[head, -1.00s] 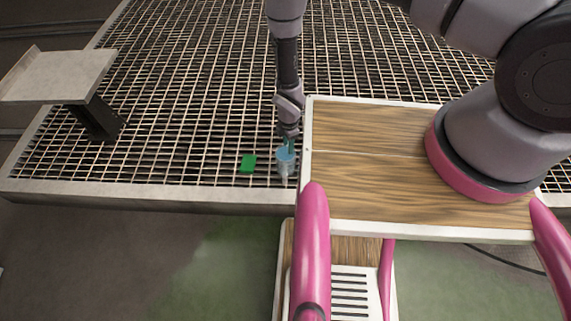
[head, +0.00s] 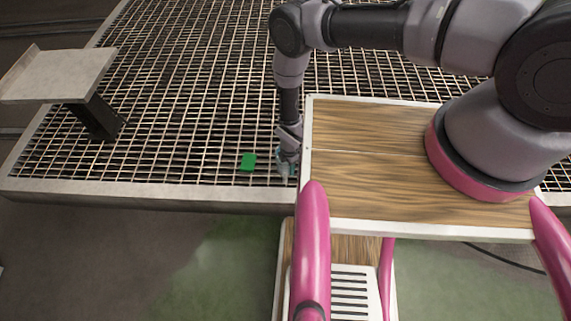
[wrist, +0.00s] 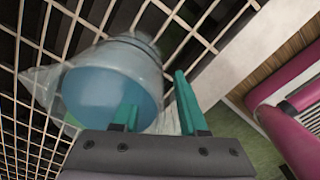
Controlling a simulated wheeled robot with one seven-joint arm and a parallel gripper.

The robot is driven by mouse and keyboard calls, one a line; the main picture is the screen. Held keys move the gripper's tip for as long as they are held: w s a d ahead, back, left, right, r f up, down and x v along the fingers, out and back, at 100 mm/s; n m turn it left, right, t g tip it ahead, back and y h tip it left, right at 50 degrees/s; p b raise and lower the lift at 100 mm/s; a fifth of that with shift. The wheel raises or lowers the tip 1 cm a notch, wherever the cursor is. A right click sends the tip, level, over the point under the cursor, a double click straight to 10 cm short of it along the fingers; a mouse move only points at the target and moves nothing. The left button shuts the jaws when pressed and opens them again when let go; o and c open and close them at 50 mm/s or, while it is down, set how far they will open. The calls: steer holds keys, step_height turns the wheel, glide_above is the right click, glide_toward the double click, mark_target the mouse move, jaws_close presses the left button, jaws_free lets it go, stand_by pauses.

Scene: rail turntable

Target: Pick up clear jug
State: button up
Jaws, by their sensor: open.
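The clear jug (wrist: 145,48) is see-through with a blue round face, and it fills the left and middle of the wrist view. In the head view the jug (head: 284,172) is by the grating's front edge, mostly hidden by my gripper (head: 289,157). My gripper, with teal fingers, also shows in the wrist view (wrist: 155,95) and is open. Its left finger overlaps the blue face, and its right finger is just right of the jug's wall. I cannot tell whether either finger touches it.
My wood-topped base is close on the right. A grey raised plate (head: 60,75) stands at the far left. The grating between is clear.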

steer(key=shift+f, duration=0.2)
jaws_close()
steer(key=shift+a, duration=0.1)
stand_by(1.2)
